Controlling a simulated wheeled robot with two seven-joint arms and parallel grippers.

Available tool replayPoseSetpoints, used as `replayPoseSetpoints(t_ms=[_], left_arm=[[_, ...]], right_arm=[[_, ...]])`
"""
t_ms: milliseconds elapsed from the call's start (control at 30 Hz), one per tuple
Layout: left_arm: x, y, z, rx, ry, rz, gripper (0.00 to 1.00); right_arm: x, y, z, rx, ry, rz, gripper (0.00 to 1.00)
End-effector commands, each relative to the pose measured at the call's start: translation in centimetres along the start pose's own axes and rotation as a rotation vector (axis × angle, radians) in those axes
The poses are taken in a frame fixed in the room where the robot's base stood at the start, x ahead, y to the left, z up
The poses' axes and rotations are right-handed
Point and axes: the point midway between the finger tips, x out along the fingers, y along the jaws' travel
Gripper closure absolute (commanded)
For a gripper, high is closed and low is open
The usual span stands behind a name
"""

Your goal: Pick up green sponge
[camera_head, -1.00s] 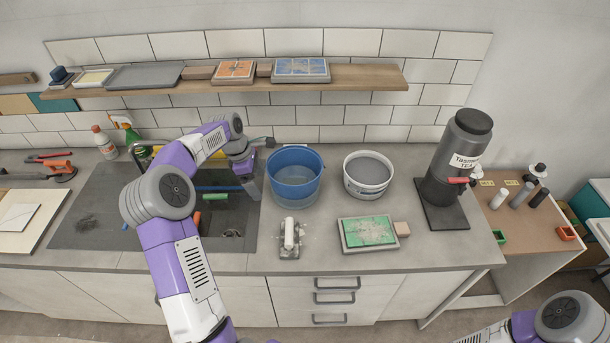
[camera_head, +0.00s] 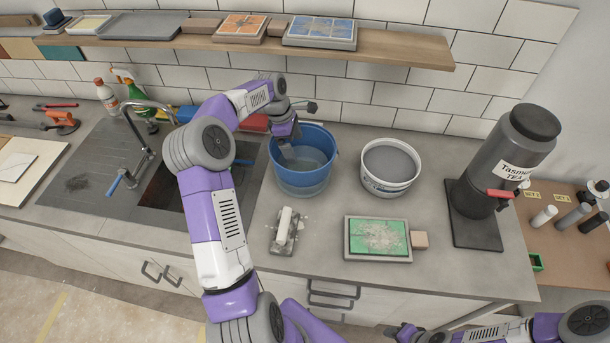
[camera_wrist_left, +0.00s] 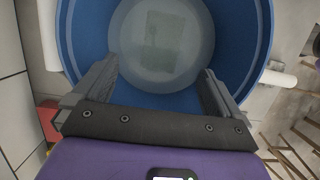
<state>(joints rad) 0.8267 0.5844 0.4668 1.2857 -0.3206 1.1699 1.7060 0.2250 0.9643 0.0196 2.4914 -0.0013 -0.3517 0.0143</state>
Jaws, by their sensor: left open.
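I cannot make out a green sponge for certain in either view. The blue bucket (camera_head: 303,177) stands on the counter right of the sink, and its inside fills the left wrist view (camera_wrist_left: 235,35). A dim grey-green patch shows at its bottom, too faint to name. My left gripper (camera_head: 290,147) points down into the bucket's mouth. In the left wrist view the left gripper (camera_wrist_left: 160,85) has its fingers wide apart with nothing between them. My right gripper (camera_head: 408,333) is low at the bottom edge, and its jaws are too small to read.
A grey-white tub (camera_head: 388,180) stands right of the bucket. A tray with a green tile panel (camera_head: 378,240) and a white-handled tool (camera_head: 284,230) lie in front. The tap (camera_head: 142,150) and sink are left. A dark canister (camera_head: 490,170) stands at right.

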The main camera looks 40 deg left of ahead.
Motion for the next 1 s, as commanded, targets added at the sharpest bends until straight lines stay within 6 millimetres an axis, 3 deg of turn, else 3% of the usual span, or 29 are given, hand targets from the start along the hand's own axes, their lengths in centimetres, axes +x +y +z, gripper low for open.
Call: replayPoseSetpoints(t_ms=[33,133,467,700,1000], left_arm=[[1.1,0.0,-0.3,0.000,0.000,0.000,0.01],[1.8,0.0,-0.5,0.000,0.000,0.000,0.01],[4.8,-0.2,-0.4,0.000,-0.001,-0.003,0.01],[8.3,-0.6,-0.2,0.000,-0.001,-0.004,0.01],[9.4,-0.5,-0.1,0.001,0.001,0.002,0.01]], right_arm=[[1.1,0.4,-0.1,0.000,0.001,0.000,0.57],[1.7,0.6,-0.1,0.000,0.001,0.000,0.57],[2.1,0.8,-0.1,0.000,0.001,0.000,0.57],[2.4,0.9,-0.1,0.000,0.001,0.000,0.57],[2.5,0.9,-0.2,0.000,0.001,0.000,0.57]])
